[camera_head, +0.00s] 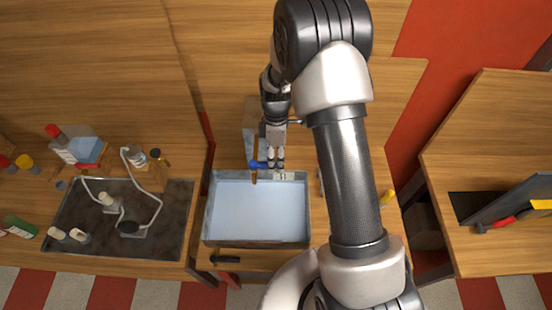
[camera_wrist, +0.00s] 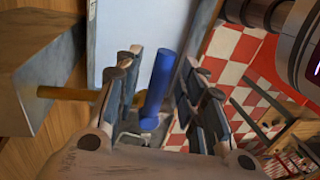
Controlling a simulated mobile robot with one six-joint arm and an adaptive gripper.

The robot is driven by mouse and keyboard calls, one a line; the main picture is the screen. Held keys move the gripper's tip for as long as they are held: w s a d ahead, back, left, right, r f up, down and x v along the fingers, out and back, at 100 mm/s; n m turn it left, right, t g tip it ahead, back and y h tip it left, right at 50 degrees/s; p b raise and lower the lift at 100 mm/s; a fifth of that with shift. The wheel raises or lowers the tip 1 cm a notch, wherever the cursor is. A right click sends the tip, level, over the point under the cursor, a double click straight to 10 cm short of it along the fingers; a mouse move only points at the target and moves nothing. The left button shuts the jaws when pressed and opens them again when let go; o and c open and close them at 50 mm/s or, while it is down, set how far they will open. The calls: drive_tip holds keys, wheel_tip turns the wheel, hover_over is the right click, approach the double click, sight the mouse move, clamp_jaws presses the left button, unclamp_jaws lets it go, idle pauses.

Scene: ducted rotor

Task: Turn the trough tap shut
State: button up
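The trough (camera_head: 206,222) is a pale blue open basin below my arm in the head view. The tap's blue handle (camera_head: 257,164) and its brass pipe (camera_head: 254,178) are at the trough's far edge. My gripper (camera_head: 275,163) is over that edge, at the right end of the blue handle. In the wrist view the blue handle (camera_wrist: 158,85) stands between the two fingers of my gripper (camera_wrist: 163,95), with gaps visible on both sides. The fingers are open. The brass pipe (camera_wrist: 65,93) runs left behind the left finger. The tap's body is partly hidden by the fingers.
A grey block (camera_wrist: 40,75) stands close to the left of the tap. A dark tray (camera_head: 75,225) with white tubing (camera_head: 155,205), bottles and caps lies on the left bench. A black-handled tool (camera_head: 225,260) lies before the trough. A separate table (camera_head: 495,130) stands at right.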

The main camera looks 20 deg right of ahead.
wheel_tip(320, 180, up, 12)
drive_tip(key=w, duration=0.2)
drive_tip(key=shift+d+f, duration=0.15)
drive_tip(key=shift+d, duration=0.2)
drive_tip(key=shift+w, duration=0.1)
idle(0.3)
drive_tip(key=s+a+r+m+t+b, duration=0.1)
drive_tip(key=s+r+m+t+b, duration=0.2)
drive_tip(key=s+m+b, duration=0.65)
drive_tip(key=s+f+m+t+b, duration=0.2)
drive_tip(key=s+f+b, duration=0.2)
drive_tip(key=s+b, duration=0.2)
drive_tip(key=s+f+m+t+b, duration=0.1)
drive_tip(key=s+f+m+b, duration=0.2)
drive_tip(key=s+b, duration=0.4)
drive_tip(key=s+a+f, duration=0.1)
drive_tip(key=s, duration=0.2)
drive_tip(key=shift+s+f+t+h+b, duration=0.15)
drive_tip(key=shift+f+t+h+b, duration=0.15)
drive_tip(key=shift+t, duration=0.1)
